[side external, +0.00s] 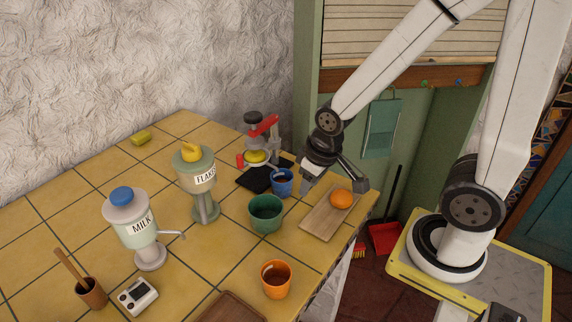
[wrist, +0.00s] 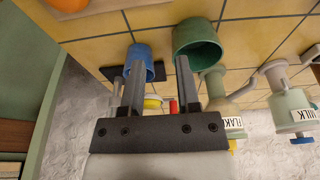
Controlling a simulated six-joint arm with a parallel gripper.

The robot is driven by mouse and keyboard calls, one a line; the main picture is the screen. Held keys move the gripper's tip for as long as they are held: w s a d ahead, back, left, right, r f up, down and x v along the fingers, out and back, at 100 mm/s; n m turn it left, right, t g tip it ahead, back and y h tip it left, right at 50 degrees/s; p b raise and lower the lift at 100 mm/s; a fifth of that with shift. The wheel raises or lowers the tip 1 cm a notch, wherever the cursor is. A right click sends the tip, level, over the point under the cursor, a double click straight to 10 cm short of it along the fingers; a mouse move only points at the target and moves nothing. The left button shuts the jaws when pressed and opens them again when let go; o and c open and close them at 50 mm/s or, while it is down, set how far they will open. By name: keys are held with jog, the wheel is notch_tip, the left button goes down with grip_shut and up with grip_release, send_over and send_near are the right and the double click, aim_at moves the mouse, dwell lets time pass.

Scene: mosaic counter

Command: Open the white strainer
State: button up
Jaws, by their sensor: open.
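I cannot make out a thing that is clearly a white strainer. The nearest device is a juice press (side external: 254,134) with a red handle, dark knob and yellow part, at the back of the counter. In the wrist view, its red and yellow parts (wrist: 152,103) show between my fingers, and the rest is hidden. My gripper (side external: 332,185) is open and empty, above the counter's right end, between the blue cup (side external: 283,186) and the wooden board (side external: 318,219). In the wrist view, the blue cup (wrist: 140,52) shows behind the left finger of my gripper (wrist: 159,65).
A green cup (side external: 266,222) and an orange cup (side external: 276,287) stand nearer the front. An orange (side external: 341,198) lies on the board. The FLAKES dispenser (side external: 204,202) and MILK dispenser (side external: 130,224) stand to the left. The back left counter is mostly clear.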

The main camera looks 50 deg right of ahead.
jog(key=shift+w+r, duration=0.1)
jog(key=shift+w, duration=0.05)
jog(key=c, duration=0.3)
jog(key=shift+w+a+r, duration=0.1)
jog(key=shift+w, duration=0.05)
grip_shut()
jog(key=w+a+r+m+h, duration=0.1)
jog(key=w+a+r+m, duration=0.1)
jog(key=w+r, duration=0.2)
jog(key=w+a+r+m+t, duration=0.1)
jog(key=w+a+r+m, duration=0.1)
jog(key=w+r, duration=0.2)
jog(key=shift+w+a+r+m+h, duration=0.2)
jog(key=shift+w+m+h, duration=0.1)
jog(key=shift+w+h, duration=0.15)
